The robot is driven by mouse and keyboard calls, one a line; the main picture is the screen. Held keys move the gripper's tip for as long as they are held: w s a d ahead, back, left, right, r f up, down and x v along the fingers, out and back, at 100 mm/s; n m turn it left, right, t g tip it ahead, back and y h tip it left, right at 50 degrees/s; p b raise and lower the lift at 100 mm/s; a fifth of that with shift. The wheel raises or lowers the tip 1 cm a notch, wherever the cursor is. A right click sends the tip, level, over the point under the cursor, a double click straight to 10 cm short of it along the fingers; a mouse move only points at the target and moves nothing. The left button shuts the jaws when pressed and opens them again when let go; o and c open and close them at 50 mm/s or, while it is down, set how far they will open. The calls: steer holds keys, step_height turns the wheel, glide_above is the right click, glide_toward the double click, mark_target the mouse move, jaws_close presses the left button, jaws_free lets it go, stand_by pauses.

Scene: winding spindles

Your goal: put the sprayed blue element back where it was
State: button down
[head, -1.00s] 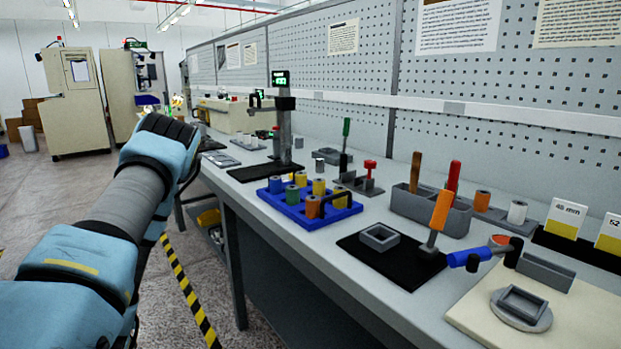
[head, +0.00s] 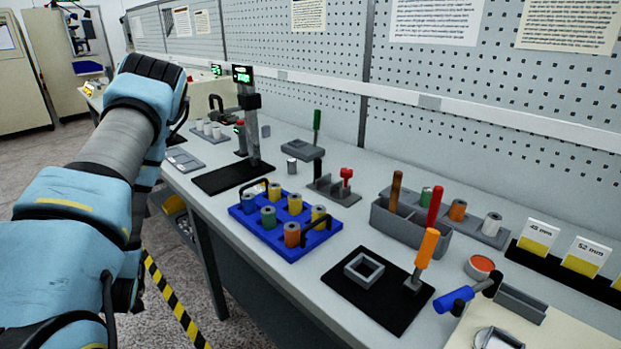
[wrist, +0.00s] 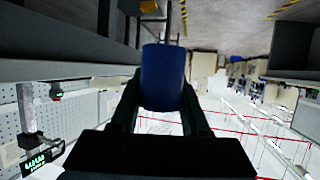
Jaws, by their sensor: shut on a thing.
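In the wrist view my gripper (wrist: 161,98) is shut on a dark blue cylindrical element (wrist: 163,72), held off the bench between the two fingers. In the head view my gripper and the held element are hidden behind my arm on the left. A blue tray (head: 262,236) with black handles stands on the bench. My gripper is apart from the tray.
A display stand on a black base (head: 232,176) is left of the tray. A black mat with a grey square frame (head: 363,268) and an orange-handled tool (head: 427,248) is to the right. A grey tool holder (head: 398,220) and a cylinder rack (head: 470,228) stand behind.

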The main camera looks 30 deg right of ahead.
steer(key=shift+a+f, duration=0.1)
steer(key=shift+f, duration=0.15)
steer(key=shift+r, duration=0.15)
